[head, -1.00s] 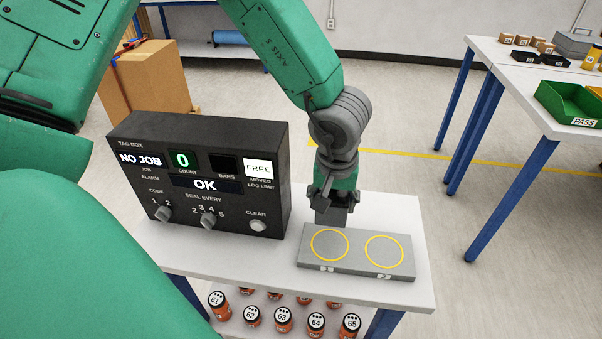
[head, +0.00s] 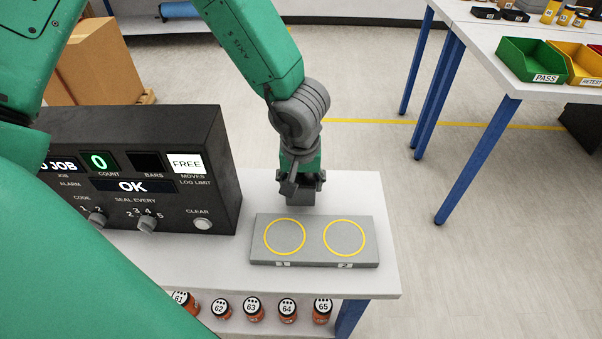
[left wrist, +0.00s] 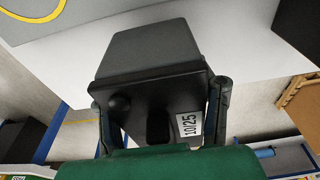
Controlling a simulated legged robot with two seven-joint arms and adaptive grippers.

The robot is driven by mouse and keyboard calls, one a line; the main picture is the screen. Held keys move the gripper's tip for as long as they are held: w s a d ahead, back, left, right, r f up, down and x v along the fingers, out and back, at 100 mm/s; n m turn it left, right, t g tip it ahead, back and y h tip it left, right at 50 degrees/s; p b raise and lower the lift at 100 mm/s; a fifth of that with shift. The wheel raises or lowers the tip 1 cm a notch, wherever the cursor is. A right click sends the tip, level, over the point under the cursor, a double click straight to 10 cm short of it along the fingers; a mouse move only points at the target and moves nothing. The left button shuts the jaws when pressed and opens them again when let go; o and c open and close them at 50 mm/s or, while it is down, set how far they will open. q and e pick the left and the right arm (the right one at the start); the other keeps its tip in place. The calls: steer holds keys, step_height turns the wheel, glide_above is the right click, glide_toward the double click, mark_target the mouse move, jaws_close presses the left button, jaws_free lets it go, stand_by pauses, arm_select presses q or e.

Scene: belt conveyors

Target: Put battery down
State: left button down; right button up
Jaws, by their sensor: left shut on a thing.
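My left gripper (head: 303,178) is shut on a grey block-shaped battery (head: 301,198), just behind the grey plate (head: 315,256) with two yellow rings in the head view. In the left wrist view the battery (left wrist: 150,45) sits between both fingers of the left gripper (left wrist: 163,112). Its black end with a round knob and a white label reading 10/25 faces the camera. Whether the battery touches the white table (head: 352,187) is unclear. My right gripper is not in view.
A black tag box (head: 140,160) with displays and knobs stands left of the plate. Several numbered orange jars (head: 254,311) stand below the tabletop. A second table (head: 510,83) at the right holds a green PASS bin (head: 533,60) and a yellow RETEST bin (head: 577,62).

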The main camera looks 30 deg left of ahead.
arm_select(q)
step_height(320, 180, down, 3)
steer(key=shift+a+f+b, duration=0.1)
steer(key=shift+f+b, duration=0.1)
steer(key=shift+b, duration=0.35)
steer(key=c, duration=0.6)
jaws_free()
steer(key=shift+s, duration=0.1)
steer(key=shift+c, duration=0.2)
